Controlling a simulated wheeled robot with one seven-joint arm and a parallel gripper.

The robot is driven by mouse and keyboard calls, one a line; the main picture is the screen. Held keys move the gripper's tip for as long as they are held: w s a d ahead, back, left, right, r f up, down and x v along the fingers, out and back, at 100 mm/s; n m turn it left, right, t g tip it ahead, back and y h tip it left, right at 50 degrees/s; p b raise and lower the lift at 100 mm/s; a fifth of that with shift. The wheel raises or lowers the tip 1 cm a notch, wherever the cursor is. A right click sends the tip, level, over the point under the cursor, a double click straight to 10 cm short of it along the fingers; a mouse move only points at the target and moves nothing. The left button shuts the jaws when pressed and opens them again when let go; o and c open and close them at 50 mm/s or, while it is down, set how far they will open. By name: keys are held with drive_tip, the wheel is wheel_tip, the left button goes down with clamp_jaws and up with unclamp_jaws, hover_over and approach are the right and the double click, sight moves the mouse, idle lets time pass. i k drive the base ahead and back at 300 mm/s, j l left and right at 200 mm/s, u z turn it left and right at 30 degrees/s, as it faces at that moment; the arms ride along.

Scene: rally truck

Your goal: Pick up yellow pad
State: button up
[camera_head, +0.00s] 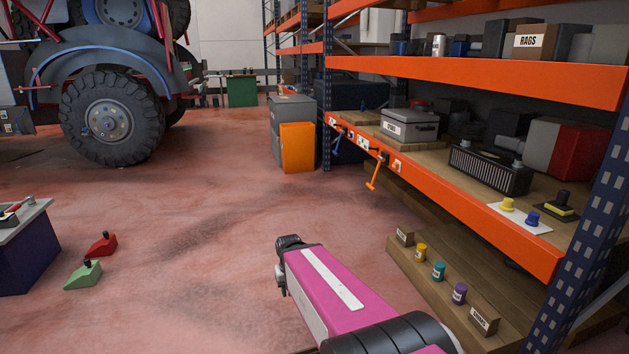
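A yellow round knob-like piece (507,204) stands on a white plate (520,218) on the middle shelf at the right. To its right lies a flat black piece with a yellow band and a black knob on top (556,206). I cannot tell for sure which of these is the yellow pad. My pink arm reaches up from the bottom centre, left of the shelf and apart from both pieces. Its far end is dark, and no gripper fingers can be made out there.
A dark ribbed box (489,169) stands behind. The orange shelf beam (450,198) and blue upright (589,220) border the shelf. Small jars and boxes stand on the low wooden shelf (408,262). Open floor lies left.

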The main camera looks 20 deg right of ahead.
sight(560, 206)
drive_tip(key=i+z, duration=0.25)
drive_tip(key=z, duration=0.15)
drive_tip(key=i+j+z, duration=0.1)
drive_tip(key=z, duration=0.3)
drive_tip(key=i+j+z, duration=0.2)
drive_tip(key=z, duration=0.2)
drive_tip(key=i, duration=0.1)
